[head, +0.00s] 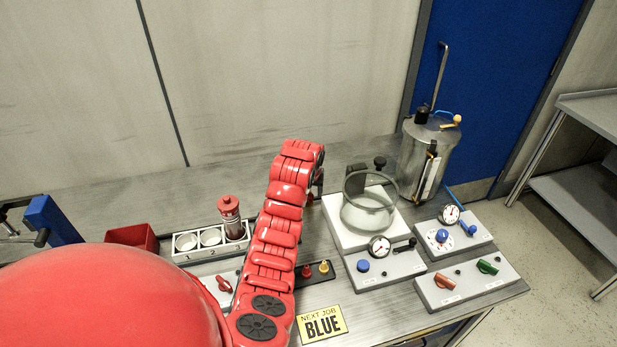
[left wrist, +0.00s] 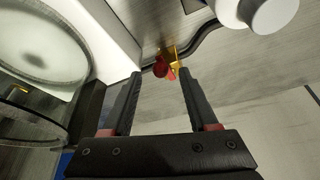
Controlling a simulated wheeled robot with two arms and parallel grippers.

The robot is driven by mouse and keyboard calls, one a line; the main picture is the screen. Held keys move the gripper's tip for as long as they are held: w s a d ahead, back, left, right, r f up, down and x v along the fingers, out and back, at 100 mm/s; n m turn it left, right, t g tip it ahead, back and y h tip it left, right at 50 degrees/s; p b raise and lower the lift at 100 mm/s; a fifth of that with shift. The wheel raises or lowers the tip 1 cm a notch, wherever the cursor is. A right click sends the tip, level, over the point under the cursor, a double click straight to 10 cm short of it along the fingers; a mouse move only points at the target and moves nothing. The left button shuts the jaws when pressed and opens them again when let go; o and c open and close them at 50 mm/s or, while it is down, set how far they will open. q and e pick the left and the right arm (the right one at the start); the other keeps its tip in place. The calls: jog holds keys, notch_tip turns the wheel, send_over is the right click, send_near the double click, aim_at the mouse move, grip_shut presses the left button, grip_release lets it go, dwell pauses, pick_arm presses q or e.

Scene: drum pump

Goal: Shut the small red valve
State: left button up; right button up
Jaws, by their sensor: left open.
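The small red valve (left wrist: 160,69), with a yellow brass-like body, shows in the left wrist view on a dark hose. In the head view I cannot make it out; my left arm blocks that area. My left gripper (left wrist: 159,73) is open, with its two dark fingers on either side of the valve near the fingertips. I cannot tell whether either finger touches it. In the head view the left gripper (head: 317,187) is mostly hidden beyond the red arm, left of the white base with the glass vessel. My right gripper is not in view.
The glass vessel (head: 368,212) on its white base (head: 340,232) stands close right of my gripper. A white tray (head: 190,257) with jars is left of the arm.

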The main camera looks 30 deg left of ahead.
pick_arm(q)
jog(key=p+v, duration=0.5)
jog(key=v, duration=1)
jog(key=shift+s+r, duration=0.2)
jog(key=shift+d+f, duration=0.1)
